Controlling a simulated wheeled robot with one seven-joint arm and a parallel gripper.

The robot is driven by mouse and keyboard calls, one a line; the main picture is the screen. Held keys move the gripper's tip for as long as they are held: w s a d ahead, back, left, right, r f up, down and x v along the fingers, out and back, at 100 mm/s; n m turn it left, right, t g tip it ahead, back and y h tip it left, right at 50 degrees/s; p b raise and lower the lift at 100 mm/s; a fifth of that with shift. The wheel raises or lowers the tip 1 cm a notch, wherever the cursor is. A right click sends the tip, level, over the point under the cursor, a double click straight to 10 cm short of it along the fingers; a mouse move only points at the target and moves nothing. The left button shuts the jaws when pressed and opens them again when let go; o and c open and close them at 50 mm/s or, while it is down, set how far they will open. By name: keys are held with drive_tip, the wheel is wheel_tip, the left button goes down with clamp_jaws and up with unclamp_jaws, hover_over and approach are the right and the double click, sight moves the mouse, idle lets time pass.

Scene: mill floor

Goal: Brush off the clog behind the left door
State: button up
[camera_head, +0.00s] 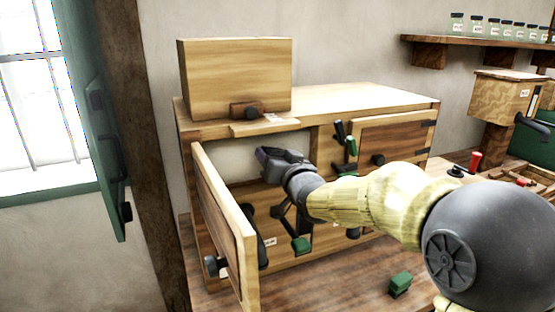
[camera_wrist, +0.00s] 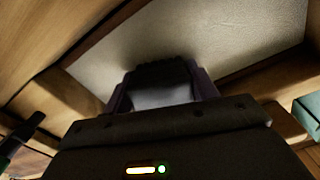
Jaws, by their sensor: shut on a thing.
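The left door (camera_head: 228,222) of the wooden cabinet (camera_head: 385,102) is swung open toward me. My gripper (camera_head: 284,160) is at the upper part of the opening behind that door. In the wrist view my gripper (camera_wrist: 163,88) is shut on a dark, brush-like thing (camera_wrist: 160,72), with a pale grey part showing between the fingers. A pale surface (camera_wrist: 220,40) framed by wood lies beyond it. I cannot make out a clog in either view; my gripper and arm hide part of the opening.
A wooden box (camera_head: 235,75) stands on the cabinet top. The right door (camera_head: 395,143) is shut. Green-ended levers (camera_head: 302,244) stick out below my gripper. A green block (camera_head: 400,284) lies on the bench. A green window shutter (camera_head: 103,150) is at left.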

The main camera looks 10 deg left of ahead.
sight(232, 159)
drive_tip(key=shift+s+a+f+b, duration=0.1)
drive_tip(key=shift+s+a+b, duration=0.2)
drive_tip(key=shift+a, duration=0.2)
drive_tip(key=shift+s+a+b, duration=0.25)
drive_tip(key=shift+a+b, duration=0.05)
drive_tip(key=shift+a, duration=0.15)
drive_tip(key=shift+s+a, duration=0.2)
drive_tip(key=shift+a, duration=0.15)
drive_tip(key=shift+s+a+b, duration=0.4)
drive_tip(key=shift+a+b, duration=0.1)
drive_tip(key=shift+a, duration=0.15)
drive_tip(key=shift+s+a+b, duration=0.4)
drive_tip(key=shift+a+b, duration=0.1)
drive_tip(key=shift+a, duration=0.1)
drive_tip(key=shift+s+a, duration=0.15)
drive_tip(key=shift+a, duration=0.1)
drive_tip(key=shift+s+a, duration=0.45)
drive_tip(key=shift+a, duration=0.25)
drive_tip(key=shift+s+a, duration=0.4)
drive_tip(key=shift+a, duration=0.3)
